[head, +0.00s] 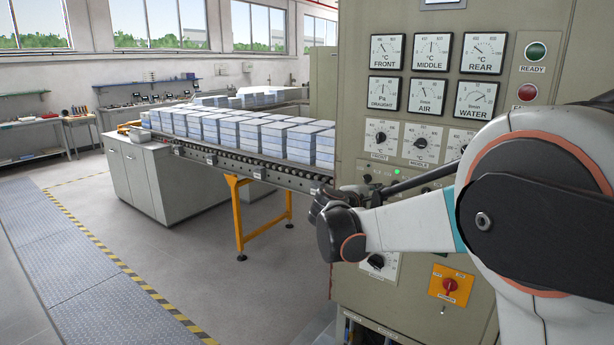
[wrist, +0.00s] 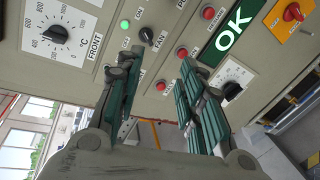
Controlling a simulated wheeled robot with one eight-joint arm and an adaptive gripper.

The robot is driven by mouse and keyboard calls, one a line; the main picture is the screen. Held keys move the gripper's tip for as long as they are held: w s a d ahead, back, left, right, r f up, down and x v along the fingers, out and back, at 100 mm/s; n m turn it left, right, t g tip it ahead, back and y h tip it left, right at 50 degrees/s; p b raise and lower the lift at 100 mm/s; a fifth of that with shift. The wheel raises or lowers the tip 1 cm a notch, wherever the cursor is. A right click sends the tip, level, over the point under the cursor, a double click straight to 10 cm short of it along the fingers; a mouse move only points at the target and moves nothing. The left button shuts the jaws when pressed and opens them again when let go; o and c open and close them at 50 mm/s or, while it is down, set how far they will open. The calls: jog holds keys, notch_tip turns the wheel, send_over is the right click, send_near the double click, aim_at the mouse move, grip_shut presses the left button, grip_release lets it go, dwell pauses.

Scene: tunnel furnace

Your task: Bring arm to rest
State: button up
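My gripper (wrist: 160,70) is open and empty in the wrist view, its two green-padded fingers apart with a clear gap. The fingers point at the furnace control panel (wrist: 110,14), which looks tilted in that view. I cannot tell the exact distance to the panel. In the head view my arm reaches in from the right, in front of the control panel (head: 352,110). The gripper is mostly hidden there behind my wrist.
The panel carries gauges (head: 432,52), FRONT and MIDDLE knobs (head: 421,143), a lit green light (wrist: 125,25), a FAN knob (wrist: 146,35), an OK sign (wrist: 233,32) and a red switch (head: 450,285). A roller conveyor (head: 240,162) bears grey-blue blocks (head: 240,128). The left floor is open.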

jog(key=s+d+m+g+y, duration=0.2)
jog(key=s+d+m, duration=0.2)
jog(key=s, duration=0.8)
jog(key=s+a+f+m+g+y+b, duration=0.1)
jog(key=s+f, duration=0.5)
jog(key=s, duration=0.9)
jog(key=s+a+f+m+g+y+b, duration=0.1)
jog(key=s+f+m+y, duration=0.5)
jog(key=s, duration=1)
jog(key=a+m+b, duration=0.1)
jog(key=m, duration=0.1)
jog(key=shift+a+m+g, duration=0.3)
jog(key=shift+a, duration=0.05)
jog(key=shift+f, duration=0.1)
